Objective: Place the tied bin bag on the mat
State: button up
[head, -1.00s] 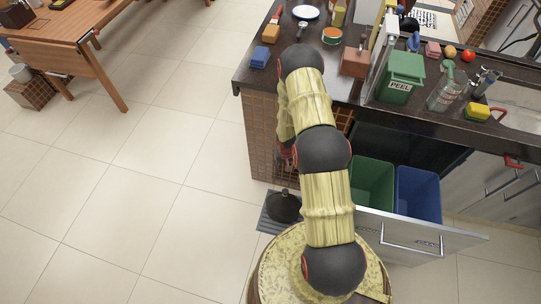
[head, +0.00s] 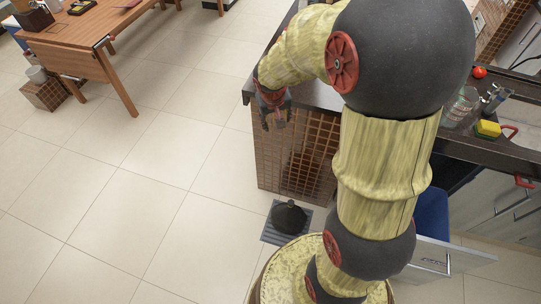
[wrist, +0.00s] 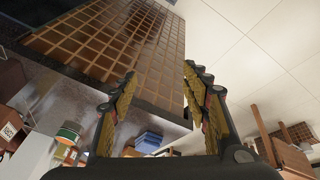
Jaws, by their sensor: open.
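A black tied bin bag (head: 289,217) with a knotted top sits upright on the dark grey mat (head: 271,237), on the floor in front of the tiled counter end. My gripper (head: 273,121) is raised well above and slightly left of the bag in the head view, apart from it, beside the counter edge. In the wrist view my gripper (wrist: 160,72) is open, with nothing between its fingers. Neither the bag nor the mat shows clearly in the wrist view.
The tiled counter side (head: 300,165) stands right behind the mat. A blue sponge (wrist: 148,141) lies on the countertop. Floor to the left is clear up to a wooden table (head: 75,45).

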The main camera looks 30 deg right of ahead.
jog(key=s+a+r+n+t+y, duration=0.1)
jog(key=s+a+r, duration=0.6)
jog(key=s, duration=0.4)
jog(key=s+a+r+n+t+y, duration=0.1)
jog(key=s+a+r+n, duration=0.1)
jog(key=s+a+r, duration=0.6)
jog(key=s+r, duration=0.2)
jog(key=s, duration=0.1)
jog(key=shift+t+y, duration=0.3)
